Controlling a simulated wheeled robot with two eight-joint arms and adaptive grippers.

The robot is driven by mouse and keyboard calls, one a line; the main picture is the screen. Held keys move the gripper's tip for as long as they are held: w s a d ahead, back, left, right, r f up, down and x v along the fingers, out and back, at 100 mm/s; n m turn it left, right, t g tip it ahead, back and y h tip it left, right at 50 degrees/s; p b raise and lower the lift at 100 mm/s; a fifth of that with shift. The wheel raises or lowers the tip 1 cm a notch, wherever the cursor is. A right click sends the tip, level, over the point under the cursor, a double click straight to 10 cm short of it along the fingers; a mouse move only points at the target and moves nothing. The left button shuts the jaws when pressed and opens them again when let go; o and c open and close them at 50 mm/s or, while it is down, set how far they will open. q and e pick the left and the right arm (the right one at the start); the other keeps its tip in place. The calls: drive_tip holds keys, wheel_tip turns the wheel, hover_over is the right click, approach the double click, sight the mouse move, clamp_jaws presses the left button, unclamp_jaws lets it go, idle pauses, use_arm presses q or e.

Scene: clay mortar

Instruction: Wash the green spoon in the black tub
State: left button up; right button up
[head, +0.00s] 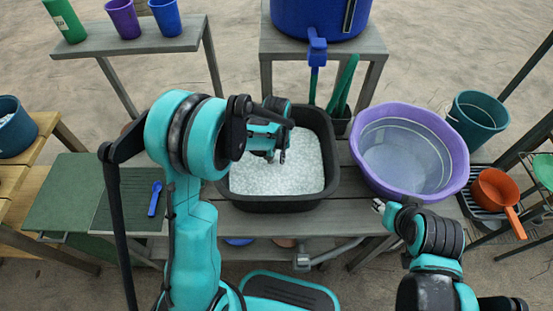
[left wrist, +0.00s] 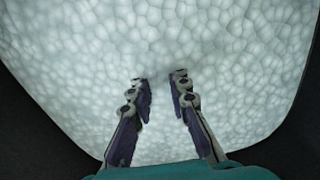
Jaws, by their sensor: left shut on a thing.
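The black tub (head: 268,205) stands on the grey slatted table, filled with white bubbly foam (head: 275,178) that also fills the left wrist view (left wrist: 160,45). My left gripper (head: 280,157) reaches down into the tub at the foam; its two fingers (left wrist: 160,88) show in the wrist view with a narrow gap. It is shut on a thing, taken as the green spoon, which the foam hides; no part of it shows. My right gripper (head: 379,206) is at the table's front edge, below the purple basin, and its jaws are too small to read.
A purple basin (head: 455,150) stands right of the tub. Green handles (head: 347,82) stand in a dark holder behind it, beside a blue tap (head: 317,47). A blue spoon (head: 155,198) lies on the green board (head: 125,190) at left. An orange pan (head: 492,190) is far right.

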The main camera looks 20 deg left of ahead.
use_arm(q)
drive_tip(key=shift+f, duration=0.4)
drive_tip(key=shift+f, duration=0.1)
drive_tip(key=shift+f+b, duration=0.5)
drive_tip(key=shift+b, duration=0.2)
drive_tip(key=shift+r, duration=0.2)
